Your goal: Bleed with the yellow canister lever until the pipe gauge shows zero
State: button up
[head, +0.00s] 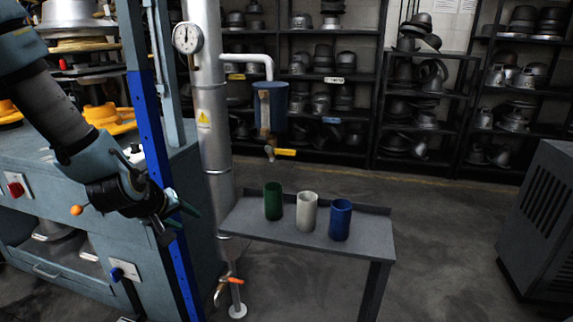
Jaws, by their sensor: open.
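The pipe gauge (188,38) is a round white dial on the tall silver pipe (208,120); its needle is too small to read surely. A blue canister (270,108) hangs from a white pipe arm to the right of the silver pipe. The yellow lever (284,152) sits under the canister at a small brass tap and points right, about level. My gripper (182,212) is at the left, in front of the blue post, open and empty. It is lower than the lever and well to its left, touching neither lever nor canister.
A grey side table (345,250) below the canister bears a green cup (273,201), a white cup (306,212) and a blue cup (340,219). An orange-handled valve (230,281) is low on the pipe. The blue post (160,180) stands beside my arm.

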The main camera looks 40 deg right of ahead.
jog(key=s+d+n+h+b, duration=0.2)
jog(key=s+d+h, duration=0.25)
jog(key=d, duration=0.85)
jog(key=n+t+h+b, duration=0.3)
jog(key=n+t+h, duration=0.15)
jog(key=n, duration=0.25)
send_near(285, 154)
jog(key=shift+t+y, duration=0.25)
jog(key=shift+y, duration=0.15)
jog(key=x, duration=0.3)
jog(key=p+x, duration=0.1)
jog(key=x, duration=0.6)
jog(key=shift+d+r+p, duration=0.3)
jog(key=shift+p, duration=0.1)
jog(key=shift+c, duration=0.4)
grip_shut()
